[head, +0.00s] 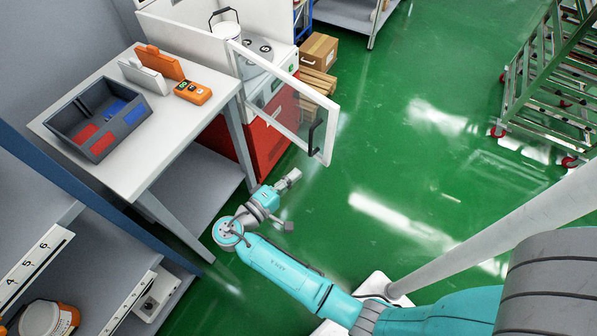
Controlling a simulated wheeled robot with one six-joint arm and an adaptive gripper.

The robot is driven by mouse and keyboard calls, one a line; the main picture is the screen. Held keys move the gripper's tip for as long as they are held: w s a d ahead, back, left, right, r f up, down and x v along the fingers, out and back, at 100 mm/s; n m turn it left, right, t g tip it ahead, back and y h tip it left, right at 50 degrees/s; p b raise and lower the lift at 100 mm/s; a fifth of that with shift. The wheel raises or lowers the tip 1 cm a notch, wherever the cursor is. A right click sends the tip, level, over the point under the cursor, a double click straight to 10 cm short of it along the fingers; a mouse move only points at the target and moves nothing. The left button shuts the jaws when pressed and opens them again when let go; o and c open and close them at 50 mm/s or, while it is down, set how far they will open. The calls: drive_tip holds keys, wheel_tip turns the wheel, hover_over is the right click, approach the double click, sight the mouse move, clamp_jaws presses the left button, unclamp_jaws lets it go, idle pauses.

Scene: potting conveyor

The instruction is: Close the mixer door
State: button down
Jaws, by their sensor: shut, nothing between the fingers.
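The mixer door (288,73) is a clear panel in a white frame with a black handle (314,137) near its free edge. It stands open, swung out from the white and red mixer cabinet (262,130) toward the lower right. My gripper (295,175) is below and left of the handle in the head view, apart from the door in the picture. It is small here and looks shut and empty. The exact gap in depth between gripper and door cannot be told.
A white table (185,125) at left holds a dark divided tray (70,128) and an orange device (193,91). A cardboard box (319,50) lies behind the door. A metal rolling ladder (550,90) stands at right. Green floor (430,170) right of the door is clear.

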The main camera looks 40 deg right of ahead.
sight(328, 146)
drive_tip(key=d, duration=0.4)
drive_tip(key=w+d, duration=0.1)
drive_tip(key=d, duration=0.7)
drive_tip(key=shift+w, duration=0.15)
drive_tip(key=shift+d, duration=0.1)
